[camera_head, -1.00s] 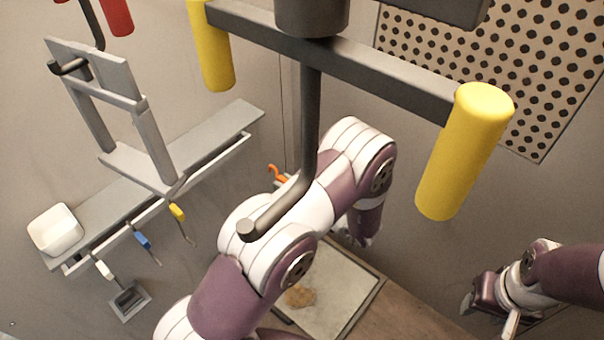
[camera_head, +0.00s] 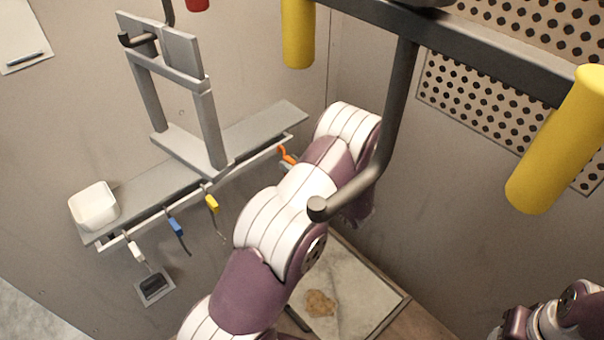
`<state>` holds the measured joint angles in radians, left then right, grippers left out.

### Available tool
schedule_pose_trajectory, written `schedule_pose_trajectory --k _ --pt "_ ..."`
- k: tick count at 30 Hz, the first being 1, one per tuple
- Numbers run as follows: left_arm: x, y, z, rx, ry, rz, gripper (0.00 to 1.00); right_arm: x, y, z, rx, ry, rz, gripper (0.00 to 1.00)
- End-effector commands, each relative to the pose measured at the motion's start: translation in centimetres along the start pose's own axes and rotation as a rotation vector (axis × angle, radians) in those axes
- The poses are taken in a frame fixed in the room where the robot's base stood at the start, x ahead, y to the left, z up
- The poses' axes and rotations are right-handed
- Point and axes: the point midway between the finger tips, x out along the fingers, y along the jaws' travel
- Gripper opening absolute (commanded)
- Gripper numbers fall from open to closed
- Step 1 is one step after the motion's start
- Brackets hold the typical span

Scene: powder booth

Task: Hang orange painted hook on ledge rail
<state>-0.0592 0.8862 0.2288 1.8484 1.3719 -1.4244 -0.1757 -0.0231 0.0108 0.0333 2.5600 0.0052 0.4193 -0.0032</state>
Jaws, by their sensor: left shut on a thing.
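The orange painted hook (camera_head: 286,154) shows at the right end of the ledge rail (camera_head: 240,170), close to the rail in the picture. I cannot tell whether it touches the rail. My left gripper (camera_head: 290,163) is shut on the hook; only a small part of it shows, and my own arm hides the rest. The rail runs along the front of a grey wall ledge (camera_head: 262,125). White (camera_head: 136,250), blue (camera_head: 175,226) and yellow (camera_head: 211,203) hooks hang from it. My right gripper (camera_head: 512,325) is at the bottom right corner, its fingers mostly cut off.
A white bin (camera_head: 94,206) and a grey frame (camera_head: 210,130) stand on the ledge. A dark bent bar (camera_head: 385,130) and yellow cylinders (camera_head: 298,35) (camera_head: 558,140) hang in front. A tray (camera_head: 355,285) with a brown patch lies below. The wall between hooks and tray is clear.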

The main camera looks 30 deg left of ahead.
Motion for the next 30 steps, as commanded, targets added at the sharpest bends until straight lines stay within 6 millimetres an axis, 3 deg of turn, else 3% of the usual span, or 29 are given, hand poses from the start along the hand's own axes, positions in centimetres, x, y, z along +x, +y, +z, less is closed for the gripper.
schedule_pose_trajectory --k 14,21,30 --pt "5.2 -0.1 -0.5 0.0 0.001 -0.003 0.0 1.0 0.0 0.1 0.0 0.0 0.0 0.47" --pt "5.3 0.0 1.9 0.0 0.001 0.0 0.0 2.8 0.0 0.3 0.0 0.0 0.0 0.47" --pt "5.3 0.0 2.3 0.0 0.001 0.0 0.0 3.0 0.0 0.3 0.0 0.0 0.0 0.47"
